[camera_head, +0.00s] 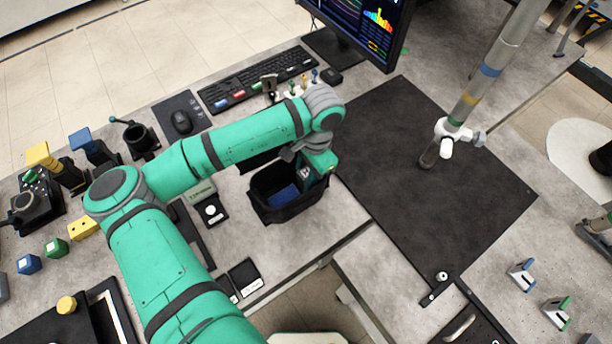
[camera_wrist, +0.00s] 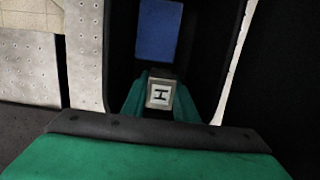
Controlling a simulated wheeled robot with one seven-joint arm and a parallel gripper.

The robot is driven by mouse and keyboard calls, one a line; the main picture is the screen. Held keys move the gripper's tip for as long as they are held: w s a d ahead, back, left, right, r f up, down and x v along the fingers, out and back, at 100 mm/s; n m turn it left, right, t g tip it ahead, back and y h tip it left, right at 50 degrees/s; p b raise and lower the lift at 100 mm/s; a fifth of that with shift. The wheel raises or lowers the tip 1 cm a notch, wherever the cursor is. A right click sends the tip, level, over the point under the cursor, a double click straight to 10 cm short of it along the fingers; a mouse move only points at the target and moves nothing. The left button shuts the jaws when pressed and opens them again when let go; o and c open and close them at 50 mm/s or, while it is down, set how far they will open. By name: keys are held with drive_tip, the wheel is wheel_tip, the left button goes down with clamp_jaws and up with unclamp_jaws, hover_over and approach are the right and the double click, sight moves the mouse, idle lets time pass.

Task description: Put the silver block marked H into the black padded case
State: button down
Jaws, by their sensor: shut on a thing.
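The silver block marked H (camera_wrist: 160,93) shows in the wrist view with its H face toward the camera. My gripper (camera_wrist: 159,98) is shut on it, with a green finger on each side. The black padded case (camera_head: 262,207) stands open on the table in the head view, with a blue patch inside. Its dark walls and the blue patch also show around and beyond the block in the wrist view (camera_wrist: 119,60). My gripper (camera_head: 310,182) is over the right part of the case.
A small black box with a white round dial (camera_head: 211,212) stands left of the case. A black mat (camera_head: 425,170) lies to the right, with a grey pole on it. A keyboard (camera_head: 255,80), mouse (camera_head: 181,122) and monitor are behind. Coloured blocks lie at far left.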

drive_tip(key=c, duration=1.3)
unclamp_jaws()
drive_tip(key=shift+c, duration=0.2)
drive_tip(key=r, duration=0.3)
drive_tip(key=d+r, duration=0.1)
drive_tip(key=r, duration=0.3)
drive_tip(key=w+r, duration=0.1)
drive_tip(key=r, duration=0.2)
drive_tip(key=shift+d+r, duration=0.15)
drive_tip(key=shift+r, duration=0.2)
